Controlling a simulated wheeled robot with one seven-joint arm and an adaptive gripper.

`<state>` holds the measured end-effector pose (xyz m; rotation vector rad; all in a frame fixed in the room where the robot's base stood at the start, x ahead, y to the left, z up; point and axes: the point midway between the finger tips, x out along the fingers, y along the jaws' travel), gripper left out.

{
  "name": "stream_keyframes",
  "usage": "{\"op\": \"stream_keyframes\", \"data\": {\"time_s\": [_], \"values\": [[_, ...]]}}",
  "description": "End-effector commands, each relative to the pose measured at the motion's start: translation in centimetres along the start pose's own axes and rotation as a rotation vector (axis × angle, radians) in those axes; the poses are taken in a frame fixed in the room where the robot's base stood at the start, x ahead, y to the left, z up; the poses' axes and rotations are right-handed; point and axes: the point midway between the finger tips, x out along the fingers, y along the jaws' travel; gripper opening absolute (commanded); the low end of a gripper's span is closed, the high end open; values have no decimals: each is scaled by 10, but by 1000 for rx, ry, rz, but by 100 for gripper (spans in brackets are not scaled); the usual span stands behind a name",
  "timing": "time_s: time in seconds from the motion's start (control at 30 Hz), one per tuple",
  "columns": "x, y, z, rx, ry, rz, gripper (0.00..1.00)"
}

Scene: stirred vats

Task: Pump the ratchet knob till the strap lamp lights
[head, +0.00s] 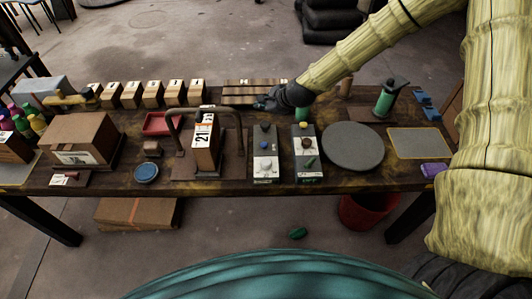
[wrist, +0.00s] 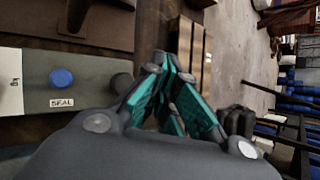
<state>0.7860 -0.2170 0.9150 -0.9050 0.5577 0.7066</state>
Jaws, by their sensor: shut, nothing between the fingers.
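Two grey control panels stand side by side at mid-table. The left panel (head: 264,172) has a dark knob at its far end, a blue button (head: 265,146) and a pale round part. I cannot tell which part is the ratchet knob or the strap lamp. In the wrist view a blue button (wrist: 61,78) sits by a SEAL label (wrist: 62,103), with a grey knob (wrist: 122,83) beside it. My gripper (head: 262,103) is shut and empty, beyond the panels.
A slatted wooden rack (head: 240,98) lies beside my gripper at the far edge. A dark arched frame (head: 238,121) surrounds a numbered wooden block (head: 207,157) on the left. A round grey disc (head: 353,147) lies to the right. Several wooden blocks line the far left edge.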

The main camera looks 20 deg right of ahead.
Motion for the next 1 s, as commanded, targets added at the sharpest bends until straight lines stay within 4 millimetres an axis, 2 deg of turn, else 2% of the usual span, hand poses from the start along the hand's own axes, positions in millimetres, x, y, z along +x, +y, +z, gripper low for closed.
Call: {"op": "stream_keyframes", "data": {"time_s": [0.63, 1.0], "values": [[-1, -1, 1, 1, 0, -1, 0], [-18, -14, 13, 5, 1, -6, 0]]}}
